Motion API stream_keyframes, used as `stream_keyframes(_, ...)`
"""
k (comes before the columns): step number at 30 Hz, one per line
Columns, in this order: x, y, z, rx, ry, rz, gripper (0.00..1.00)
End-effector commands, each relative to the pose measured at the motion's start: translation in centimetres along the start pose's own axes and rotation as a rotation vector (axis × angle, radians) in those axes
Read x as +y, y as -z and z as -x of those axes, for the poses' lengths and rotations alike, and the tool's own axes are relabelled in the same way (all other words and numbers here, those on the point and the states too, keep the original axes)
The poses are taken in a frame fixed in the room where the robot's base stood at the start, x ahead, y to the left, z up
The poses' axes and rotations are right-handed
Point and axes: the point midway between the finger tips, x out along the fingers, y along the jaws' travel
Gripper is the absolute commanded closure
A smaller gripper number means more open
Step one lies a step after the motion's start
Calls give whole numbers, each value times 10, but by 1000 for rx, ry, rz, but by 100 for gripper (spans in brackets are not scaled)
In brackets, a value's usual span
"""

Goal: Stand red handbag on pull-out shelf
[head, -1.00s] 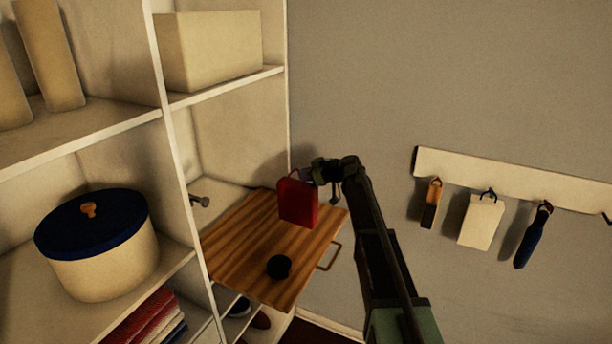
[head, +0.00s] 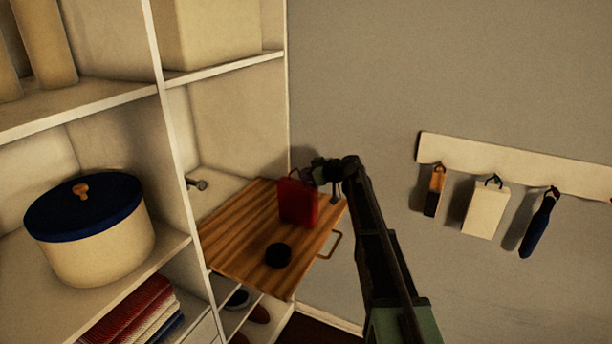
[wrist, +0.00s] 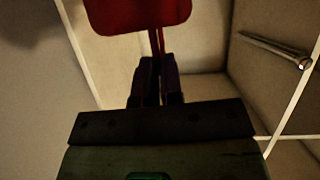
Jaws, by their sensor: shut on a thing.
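The red handbag (head: 298,203) is upright over the back right part of the wooden pull-out shelf (head: 235,235). My gripper (head: 312,178) is at the top of the bag, shut on its thin handle. In the wrist view the gripper (wrist: 156,75) has the red handle between its dark fingers, and the red bag body (wrist: 138,12) is at the top edge. The bag's underside is hidden, so I cannot tell whether it touches the shelf.
A black round object (head: 278,255) lies on the shelf in front of the bag. The shelf's front has a handle (head: 331,244). A metal peg (head: 197,184) is at the left. The shelf's left part is clear. A blue-lidded pot (head: 95,240) stands in the left compartment.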

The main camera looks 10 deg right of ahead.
Motion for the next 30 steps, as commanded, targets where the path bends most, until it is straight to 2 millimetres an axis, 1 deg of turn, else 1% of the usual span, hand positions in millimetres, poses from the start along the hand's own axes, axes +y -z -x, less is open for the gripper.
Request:
stream_keyframes(11, 0, -8, -3, 1, 0, 0, 100)
stream_keyframes(12, 0, -7, -3, 1, 0, 0, 88)
stream_keyframes(17, 0, -7, -3, 0, 0, 0, 64)
stream_keyframes(26, 0, -6, 0, 0, 0, 0, 63)
stream_keyframes(29, -1, -4, 13, 0, -2, -1, 63)
stream_keyframes(30, -1, -3, 21, 0, -2, -1, 63)
